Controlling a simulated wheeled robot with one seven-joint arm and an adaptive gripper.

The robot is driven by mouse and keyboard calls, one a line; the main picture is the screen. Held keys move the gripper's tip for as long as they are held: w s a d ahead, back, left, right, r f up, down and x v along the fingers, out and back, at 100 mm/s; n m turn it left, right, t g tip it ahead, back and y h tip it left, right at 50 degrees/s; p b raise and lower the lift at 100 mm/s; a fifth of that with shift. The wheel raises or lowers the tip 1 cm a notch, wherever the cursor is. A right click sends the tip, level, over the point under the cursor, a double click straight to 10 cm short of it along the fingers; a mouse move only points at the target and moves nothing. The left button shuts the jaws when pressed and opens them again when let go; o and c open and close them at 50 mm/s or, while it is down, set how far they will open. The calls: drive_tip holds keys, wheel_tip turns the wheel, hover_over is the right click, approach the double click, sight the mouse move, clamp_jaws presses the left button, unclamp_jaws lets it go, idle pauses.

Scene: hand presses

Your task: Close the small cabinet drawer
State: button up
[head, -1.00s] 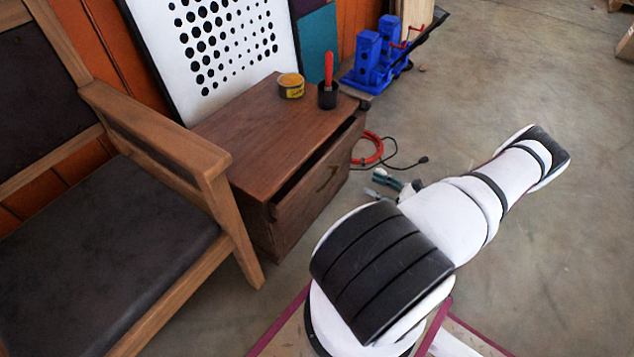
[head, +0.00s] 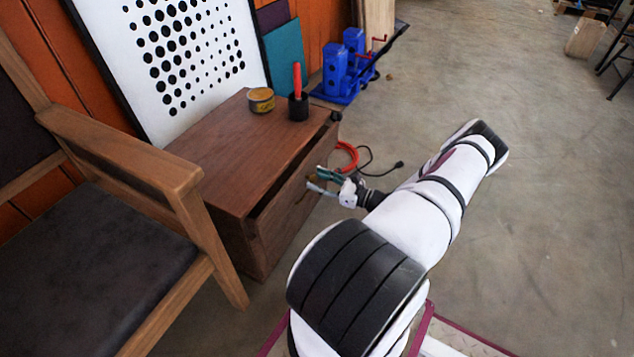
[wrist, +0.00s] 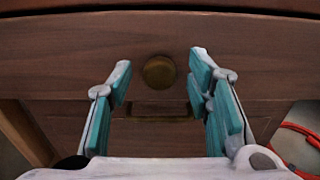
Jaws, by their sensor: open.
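The small brown wooden cabinet (head: 235,150) stands beside the wooden chair. Its drawer (head: 285,190) is partly pulled out, with a dark gap along its top edge in the head view. In the wrist view the drawer front (wrist: 60,60) fills the upper part, with a round brass knob (wrist: 159,72) near the middle. My gripper (head: 318,180) is in front of the drawer front in the head view. In the wrist view my gripper (wrist: 160,70) is open and empty, its teal fingers on either side of the knob. I cannot tell whether the fingertips touch the wood.
A yellow tin (head: 261,100) and a black cup with a red-handled tool (head: 298,105) stand on the cabinet. The wooden chair (head: 130,160) is close on its left. A red hose (head: 347,157) lies behind my gripper. Open floor (head: 520,230) is on the right.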

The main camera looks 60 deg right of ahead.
sight(310, 177)
drive_tip(key=shift+w, duration=0.5)
clamp_jaws()
drive_tip(key=shift+w+a, duration=0.2)
drive_tip(key=shift+w, duration=2.1)
unclamp_jaws()
drive_tip(key=shift+s, duration=0.1)
drive_tip(key=s, duration=1.1)
drive_tip(key=shift+s+d, duration=0.4)
drive_tip(key=shift+d, duration=0.05)
